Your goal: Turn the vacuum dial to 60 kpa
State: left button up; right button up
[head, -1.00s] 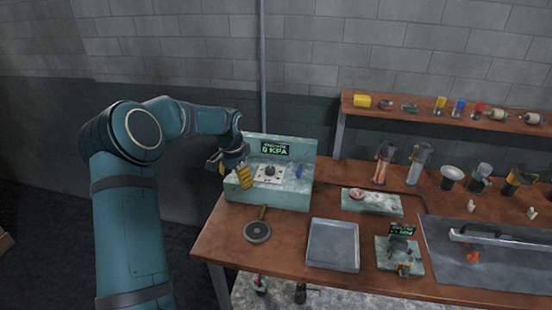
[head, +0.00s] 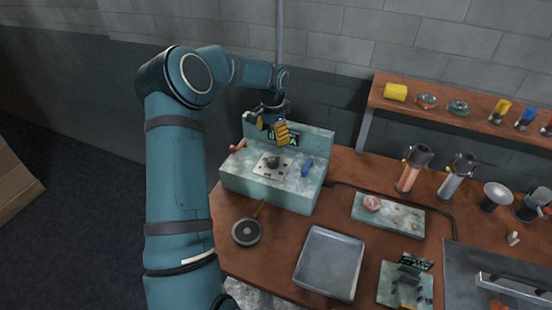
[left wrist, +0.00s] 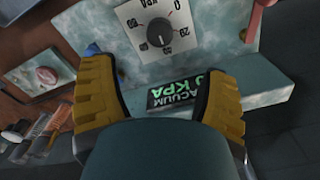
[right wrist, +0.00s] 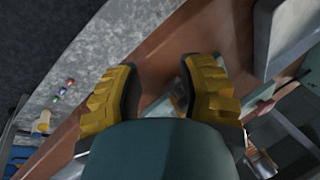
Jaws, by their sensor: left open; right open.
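The vacuum dial (head: 272,161) is a dark knob on a white scale plate, on top of the pale green vacuum box (head: 250,187) at the table's back left. In the left wrist view the dial (left wrist: 159,32) shows printed numbers around it. The display (left wrist: 180,92) reads VACUUM with a KPA value partly hidden by a finger. My left gripper (head: 270,124) is open and empty above the box, in front of the display and apart from the dial. My right gripper (right wrist: 160,90) shows only in its wrist view, open and empty, near the table's edge.
A red-handled part (head: 238,146) and a blue part (head: 307,167) flank the dial. A round dark pad (head: 247,232) and a grey tray (head: 330,262) lie in front of the box. A shelf (head: 440,108) with several small parts stands at the right.

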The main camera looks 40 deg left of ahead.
aim_at(273, 160)
pick_arm(q)
notch_tip(273, 160, down, 11)
jog(key=shift+f, duration=0.2)
dwell(0.3)
jog(key=c, duration=1.2)
